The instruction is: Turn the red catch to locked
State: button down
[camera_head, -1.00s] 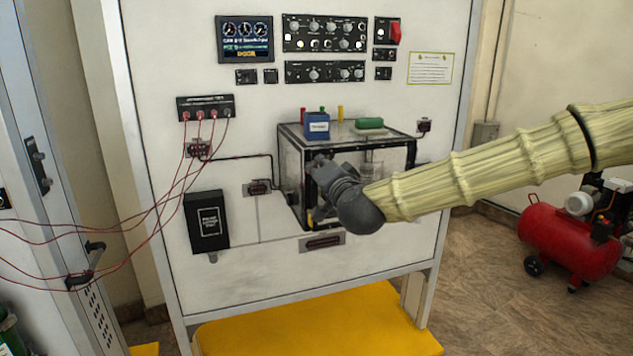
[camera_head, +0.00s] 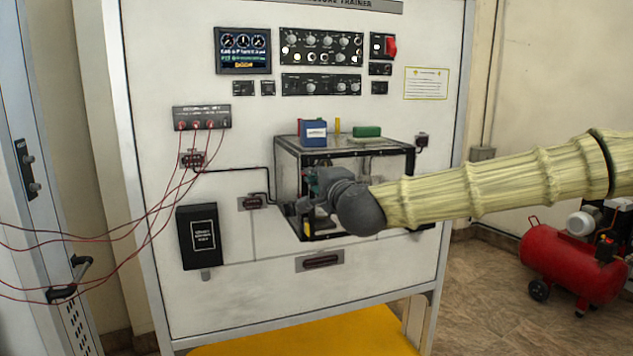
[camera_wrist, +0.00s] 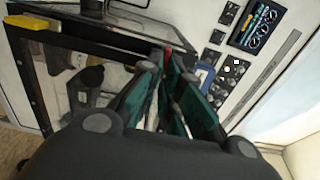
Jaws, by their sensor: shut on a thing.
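The clear chamber with a black frame (camera_head: 345,146) is mounted on the front of the white trainer panel. My gripper (camera_head: 308,188) is at the chamber's front left side, its fingers mostly hidden behind my grey wrist in the head view. In the wrist view my gripper (camera_wrist: 166,66) has its teal-lined fingers close together beside the chamber's dark frame. A small bit of the red catch (camera_wrist: 167,56) shows between the fingertips, and they are shut on it. Most of the catch is hidden by the fingers, so its angle cannot be told.
A blue box (camera_head: 313,133) and a green block (camera_head: 367,131) sit on the chamber lid. Red wires (camera_head: 150,222) hang on the left. A black box (camera_head: 203,237) is on the panel at lower left. A red compressor (camera_head: 570,262) stands on the floor at right.

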dwell(0.4)
jog(key=c, duration=1.6)
grip_release()
jog(key=shift+d, duration=0.1)
jog(key=v, duration=1.2)
